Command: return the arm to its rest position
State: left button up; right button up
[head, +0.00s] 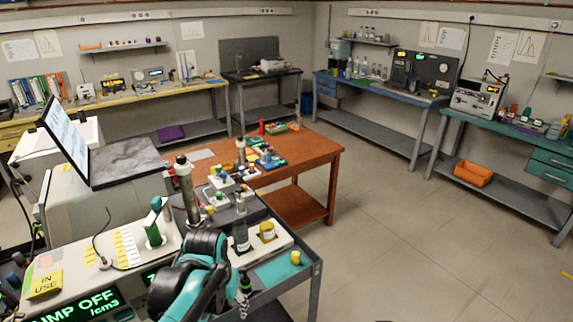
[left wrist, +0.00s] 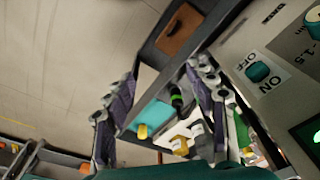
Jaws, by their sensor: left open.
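My left arm (head: 200,270), black and teal, rises from the bottom of the head view in front of the instrument bench and the cart. Its fingertips are hard to make out there. In the left wrist view my left gripper (left wrist: 163,100) has its two grey and purple fingers spread wide apart. Nothing is held between them. The cart with its teal mat (left wrist: 152,115) shows beyond the gap, some way off. My right gripper is not in view.
The instrument panel with a green display (head: 92,305) is close beside the left arm. The cart's teal mat (head: 280,271), a yellow piece (head: 295,258) and a yellow-labelled jar (head: 267,231) are to its right. A wooden table (head: 310,160) stands behind. The floor at right is clear.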

pick_arm(q)
jog(key=s+a+n+t, duration=0.1)
jog(key=s+a+t, duration=0.2)
jog(key=s+t, duration=0.2)
jog(key=s, duration=0.2)
jog(key=shift+s+a+r+n+t, duration=0.25)
jog(key=shift+s+r+n+t, duration=0.15)
dwell(1.8)
